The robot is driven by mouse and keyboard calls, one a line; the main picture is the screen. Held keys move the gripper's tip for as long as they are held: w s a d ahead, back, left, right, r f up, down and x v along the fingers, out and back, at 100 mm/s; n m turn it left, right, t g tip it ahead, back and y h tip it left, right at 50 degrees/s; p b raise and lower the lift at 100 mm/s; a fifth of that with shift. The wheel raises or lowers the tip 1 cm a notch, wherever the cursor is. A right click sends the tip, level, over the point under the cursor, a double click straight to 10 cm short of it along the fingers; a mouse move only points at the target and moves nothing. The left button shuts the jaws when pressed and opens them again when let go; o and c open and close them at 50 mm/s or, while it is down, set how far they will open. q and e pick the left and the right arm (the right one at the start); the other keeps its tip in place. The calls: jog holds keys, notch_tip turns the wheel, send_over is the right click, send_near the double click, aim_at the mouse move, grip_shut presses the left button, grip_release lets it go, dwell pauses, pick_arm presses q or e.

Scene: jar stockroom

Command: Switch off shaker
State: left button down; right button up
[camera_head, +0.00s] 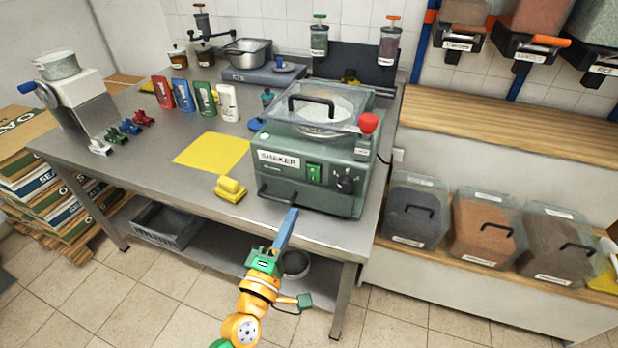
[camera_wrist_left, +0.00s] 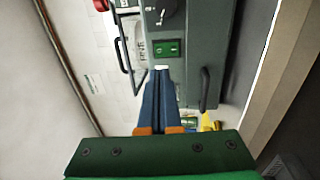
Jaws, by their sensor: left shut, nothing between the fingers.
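The shaker (camera_head: 290,190) is a grey-green machine with a clear lid, standing at the right front of the steel table. Its front has a SHAKER label, a green rocker switch (camera_head: 313,172) and a dark knob (camera_head: 345,182). In the left wrist view the switch (camera_wrist_left: 167,47) is just beyond the fingertips, with the knob (camera_wrist_left: 165,14) above it. My left gripper (camera_head: 293,211) is shut and empty, its blue fingers together, in front of the shaker below the switch. The wrist view shows its tips (camera_wrist_left: 162,70) apparently short of the switch. Which way the switch is set is unclear.
A dark bar handle (camera_head: 277,198) sticks out from the shaker's lower front, close to the fingers. A red knob (camera_head: 369,122) is at the lid's right. A yellow block (camera_head: 230,189) and yellow mat (camera_head: 212,151) lie to the left. The floor in front is clear.

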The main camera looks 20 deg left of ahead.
aim_at(313, 170)
pick_arm(q)
jog(key=w, duration=0.3)
jog(key=w+r, duration=0.1)
jog(key=w, duration=0.7)
jog(key=shift+d+r, duration=0.2)
jog(key=shift+r, duration=0.05)
jog(key=shift+w+r, duration=0.1)
jog(key=shift+r, duration=0.1)
